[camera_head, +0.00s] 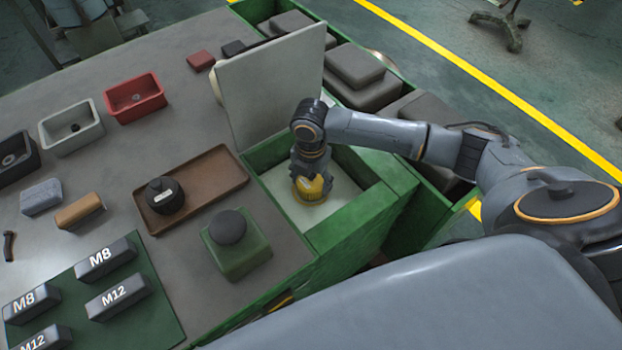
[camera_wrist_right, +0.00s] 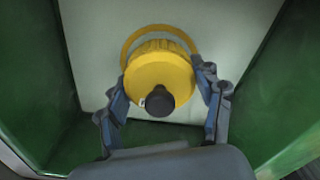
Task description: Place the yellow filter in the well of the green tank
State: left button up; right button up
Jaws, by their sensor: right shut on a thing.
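The yellow filter (camera_head: 313,188) is round and ribbed, with a dark knob. My right gripper (camera_head: 311,174) is shut on it and holds it inside the open green tank (camera_head: 352,222), over the pale floor. In the right wrist view, the filter (camera_wrist_right: 160,78) is between the two fingers of my right gripper (camera_wrist_right: 160,98). A yellow ring (camera_wrist_right: 127,48), which looks like the well's rim, shows behind the filter, offset toward the top of that view. The filter hides most of the ring. I cannot tell the gap below the filter. My left gripper is not in view.
The tank's pale lid (camera_head: 270,85) stands raised at the back. Green walls close around the gripper.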

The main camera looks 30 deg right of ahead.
jog(key=shift+f, duration=0.15)
jog(key=o, duration=1.3)
notch_tip(320, 180, up, 12)
jog(key=shift+r+b, duration=0.15)
jog(key=shift+b, duration=0.7)
